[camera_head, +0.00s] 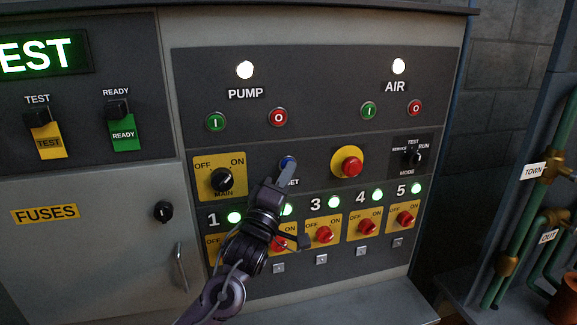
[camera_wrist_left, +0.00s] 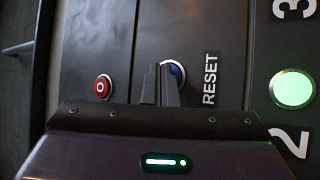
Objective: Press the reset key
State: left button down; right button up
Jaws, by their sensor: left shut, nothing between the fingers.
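The reset key is a round blue button (camera_head: 288,162) with a pale ring on the dark control panel, above its RESET label, which my arm partly covers. In the left wrist view the blue button (camera_wrist_left: 177,73) shows just beyond my fingertips and is partly hidden by them, with the RESET label (camera_wrist_left: 210,80) to its right. My left gripper (camera_head: 285,176) is shut and empty, its tips right at the button's lower edge in the head view. I cannot tell whether the tips touch the button. My right gripper is in neither view.
A red emergency knob (camera_head: 347,164) on a yellow plate sits right of the button. A MAIN rotary switch (camera_head: 222,180) sits left. Above are green and red PUMP buttons (camera_head: 278,117). Below, numbered red switches (camera_head: 324,234) stand in a row under lit green lamps.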

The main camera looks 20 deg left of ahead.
pick_arm(q)
jog(key=shift+s+d, duration=0.4)
jog(key=shift+s, duration=0.25)
jog(key=shift+s+d, duration=0.7)
jog(key=shift+s, duration=0.35)
jog(key=shift+s+d, duration=0.7)
jog(key=shift+s, duration=0.35)
